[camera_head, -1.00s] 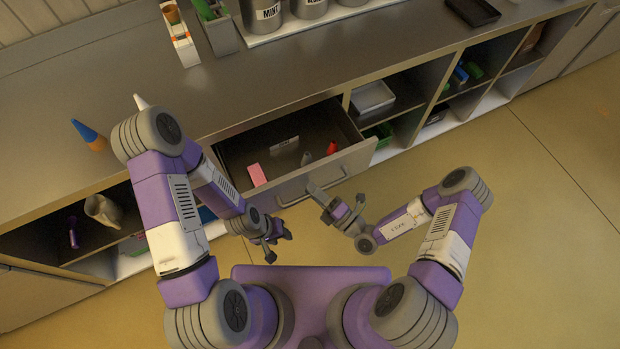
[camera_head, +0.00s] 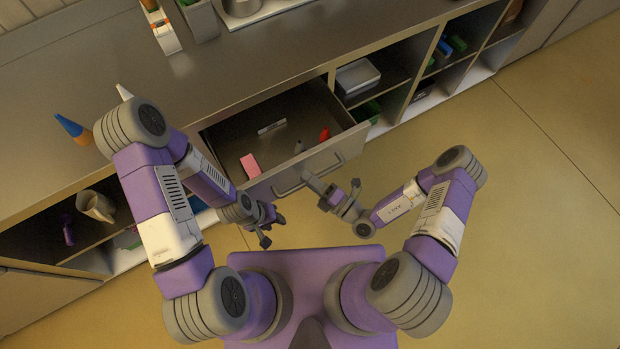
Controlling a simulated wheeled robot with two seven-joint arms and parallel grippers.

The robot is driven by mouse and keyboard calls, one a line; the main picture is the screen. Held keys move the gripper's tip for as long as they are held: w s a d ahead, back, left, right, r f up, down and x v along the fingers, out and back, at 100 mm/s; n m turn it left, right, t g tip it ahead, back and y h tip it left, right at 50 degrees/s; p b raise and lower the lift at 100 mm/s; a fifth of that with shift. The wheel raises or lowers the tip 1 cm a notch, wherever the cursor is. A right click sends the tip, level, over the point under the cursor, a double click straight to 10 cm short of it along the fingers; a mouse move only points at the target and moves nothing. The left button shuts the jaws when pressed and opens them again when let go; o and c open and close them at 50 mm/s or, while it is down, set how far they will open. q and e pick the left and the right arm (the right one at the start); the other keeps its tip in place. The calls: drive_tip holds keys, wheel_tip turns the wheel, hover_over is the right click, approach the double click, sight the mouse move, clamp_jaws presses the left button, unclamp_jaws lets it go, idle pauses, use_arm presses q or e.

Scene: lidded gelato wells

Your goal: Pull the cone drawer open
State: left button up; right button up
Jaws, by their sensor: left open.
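The cone drawer (camera_head: 335,152) stands pulled out of the counter front. Its inside shows a pink block, a red item, a grey item and a pale label-like piece. The bar handle (camera_head: 288,186) runs along its front face. My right gripper (camera_head: 314,183) is at the right part of the handle and appears closed around it; its fingertips are partly hidden. My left gripper (camera_head: 272,228) is open and empty, in front of the drawer's left side, low and apart from the handle.
Shelves right of the drawer hold a grey box (camera_head: 357,77) and green items. The left shelf holds a beige pitcher (camera_head: 95,206). A blue-tipped cone (camera_head: 73,128) is on the counter (camera_head: 190,90). The floor (camera_head: 520,190) to the right is clear.

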drive_tip(key=v, duration=0.7)
drive_tip(key=shift+s+d, duration=0.2)
